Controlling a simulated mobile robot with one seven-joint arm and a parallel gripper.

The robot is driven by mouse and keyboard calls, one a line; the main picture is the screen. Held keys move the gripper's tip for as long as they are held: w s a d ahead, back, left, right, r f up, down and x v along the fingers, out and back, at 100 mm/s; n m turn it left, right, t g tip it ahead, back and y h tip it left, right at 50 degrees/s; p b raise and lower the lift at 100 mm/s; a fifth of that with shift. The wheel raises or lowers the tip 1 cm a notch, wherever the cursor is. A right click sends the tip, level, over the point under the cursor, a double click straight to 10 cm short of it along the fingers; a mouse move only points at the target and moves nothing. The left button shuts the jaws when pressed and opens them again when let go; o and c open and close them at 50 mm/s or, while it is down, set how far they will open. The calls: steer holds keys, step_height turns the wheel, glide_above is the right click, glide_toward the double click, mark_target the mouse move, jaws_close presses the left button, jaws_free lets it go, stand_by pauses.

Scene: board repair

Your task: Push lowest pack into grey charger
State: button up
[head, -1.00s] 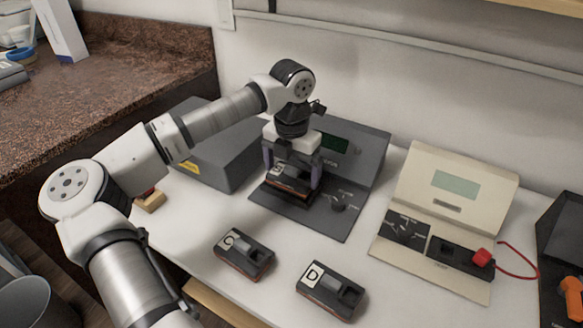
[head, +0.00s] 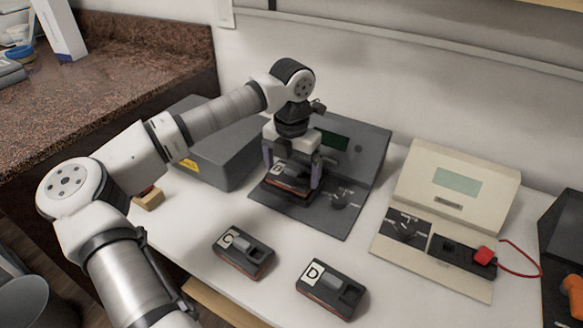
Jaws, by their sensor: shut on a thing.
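The grey charger (head: 322,222) stands at the middle back of the white table, with a dark screen and a knob on its right side. My gripper (head: 291,181) points down over the left part of its base plate and is shut on a black and orange pack (head: 287,187). The pack is at the charger's bay; the fingers partly hide it, and I cannot tell whether it is fully seated. Pack C (head: 244,253) and pack D (head: 330,290) lie on the table in front. I see no charge readings on the packs.
A beige charger (head: 455,192) with a red plug and cable stands at the right; its bay looks empty. A dark grey box (head: 212,152) stands left of the grey charger. A small wooden block (head: 150,199) lies at the table's left edge. An orange-handled tool (head: 571,292) is at the far right.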

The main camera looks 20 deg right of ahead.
mark_target(292, 168)
steer(key=shift+f+b, duration=0.45)
steer(key=shift+f, duration=0.05)
stand_by(0.8)
steer(key=o, duration=0.6)
steer(key=shift+r, duration=0.25)
steer(key=shift+r+p, duration=0.75)
steer(key=shift+r, duration=0.5)
steer(key=shift+r, duration=0.1)
steer(key=shift+r+p, duration=1.75)
steer(key=shift+r, duration=1.2)
